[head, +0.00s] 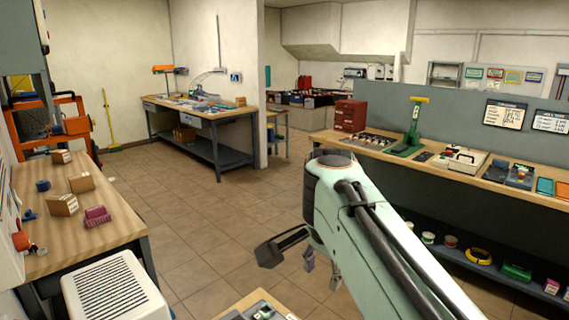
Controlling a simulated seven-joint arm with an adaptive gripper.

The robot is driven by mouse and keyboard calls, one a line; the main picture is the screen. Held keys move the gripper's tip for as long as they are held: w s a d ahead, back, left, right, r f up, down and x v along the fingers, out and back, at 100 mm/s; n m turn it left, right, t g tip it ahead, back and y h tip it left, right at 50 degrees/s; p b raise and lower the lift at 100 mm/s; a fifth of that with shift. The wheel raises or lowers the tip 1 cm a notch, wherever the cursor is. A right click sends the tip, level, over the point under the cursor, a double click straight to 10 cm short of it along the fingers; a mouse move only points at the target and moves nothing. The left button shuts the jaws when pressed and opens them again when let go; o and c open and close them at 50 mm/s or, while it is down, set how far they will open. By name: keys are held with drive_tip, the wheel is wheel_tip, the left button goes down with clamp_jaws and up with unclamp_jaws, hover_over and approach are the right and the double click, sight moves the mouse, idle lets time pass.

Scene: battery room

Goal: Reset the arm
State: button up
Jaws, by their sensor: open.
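My arm (385,245), pale green with dark hoses along it, reaches up from the lower right of the head view to a dark grey joint near the middle. My gripper (321,268) hangs below and behind that joint, its two grey finger parts apart. It is open, and no object shows between the fingers. It is over the tiled floor, clear of the benches. Part of the gripper is hidden behind my arm. A dark bracket-like part (281,245) sticks out to the left of it.
A wooden bench (50,245) with small boxes stands at left. A long bench (335,140) with a green press (413,128) and trays runs along the right. A white slatted unit (115,290) stands front left. A tray (262,308) shows at the bottom. The tiled floor (205,240) between is free.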

drive_tip(key=s+d+f+n, duration=0.1)
drive_tip(key=s+d, duration=0.1)
drive_tip(key=s, duration=0.4)
drive_tip(key=s+d+f+n, duration=0.1)
drive_tip(key=s+d, duration=0.2)
drive_tip(key=s, duration=0.3)
drive_tip(key=s+a+f+n+g+y, duration=0.1)
drive_tip(key=s+a+f+n+g, duration=0.1)
drive_tip(key=s+f+n, duration=0.5)
drive_tip(key=s+f+g, duration=0.1)
drive_tip(key=s+f, duration=0.3)
drive_tip(key=s, duration=0.2)
drive_tip(key=shift+s+a+f+n+g, duration=0.15)
drive_tip(key=shift+s+f+n+g, duration=0.15)
drive_tip(key=shift+f+n, duration=0.1)
drive_tip(key=shift+w, duration=0.1)
